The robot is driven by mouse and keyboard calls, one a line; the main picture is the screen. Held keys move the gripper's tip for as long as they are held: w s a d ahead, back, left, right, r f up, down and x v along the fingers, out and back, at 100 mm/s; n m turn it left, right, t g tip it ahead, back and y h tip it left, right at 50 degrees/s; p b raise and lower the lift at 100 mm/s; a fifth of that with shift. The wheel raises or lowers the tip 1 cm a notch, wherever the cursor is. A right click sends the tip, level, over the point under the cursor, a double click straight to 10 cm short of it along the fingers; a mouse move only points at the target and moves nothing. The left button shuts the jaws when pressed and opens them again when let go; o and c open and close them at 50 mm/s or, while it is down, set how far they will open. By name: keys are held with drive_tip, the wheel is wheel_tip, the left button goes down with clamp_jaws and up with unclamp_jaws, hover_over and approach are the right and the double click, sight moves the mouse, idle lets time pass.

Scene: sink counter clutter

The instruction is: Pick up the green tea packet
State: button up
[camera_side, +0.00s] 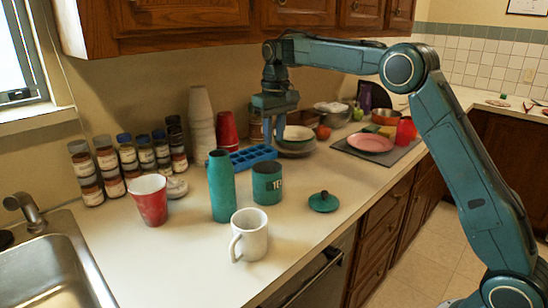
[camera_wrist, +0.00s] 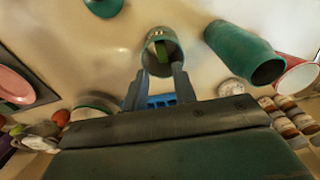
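A tall teal bottle (camera_side: 221,188) stands close left of the canister, and a white mug (camera_side: 249,236) in front. A red cup (camera_side: 150,201) is farther left. Counter around the lid is clear.

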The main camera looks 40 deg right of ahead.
drive_tip(key=w+f, duration=0.2)
drive_tip(key=f, duration=0.1)
drive_tip(key=shift+w+d, duration=0.15)
drive_tip(key=shift+d, duration=0.2)
drive_tip(key=shift+f, duration=4.25)
drive_tip(key=shift+a+f, duration=0.1)
drive_tip(key=shift+f, duration=2.5)
clamp_jaws()
